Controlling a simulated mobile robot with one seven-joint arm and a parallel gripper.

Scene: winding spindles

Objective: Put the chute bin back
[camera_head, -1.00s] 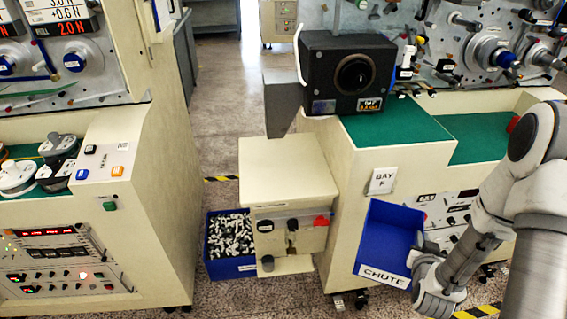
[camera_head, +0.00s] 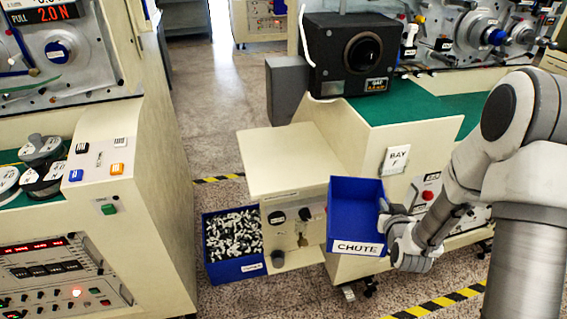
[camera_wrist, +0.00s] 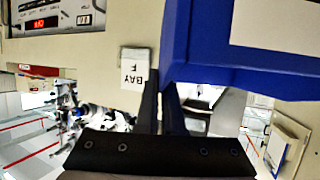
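The blue chute bin (camera_head: 345,215), with a white CHUTE label on its front, is held in the air in the head view, open side up. It overlaps the right edge of the cream chute box (camera_head: 283,160) in the picture; I cannot tell whether they touch. My gripper (camera_head: 386,222) is at the bin's right wall. In the wrist view its two dark fingers (camera_wrist: 163,98) are close together at the blue bin's edge (camera_wrist: 178,45), shut on it. The fingertips are partly hidden by the bin.
A second blue bin (camera_head: 232,270), full of small black and white parts, stands on the floor left of the chute box. A cream machine (camera_head: 150,180) stands at left. The BAY F sign (camera_head: 396,160) is on the cabinet behind my gripper. Open floor lies in front.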

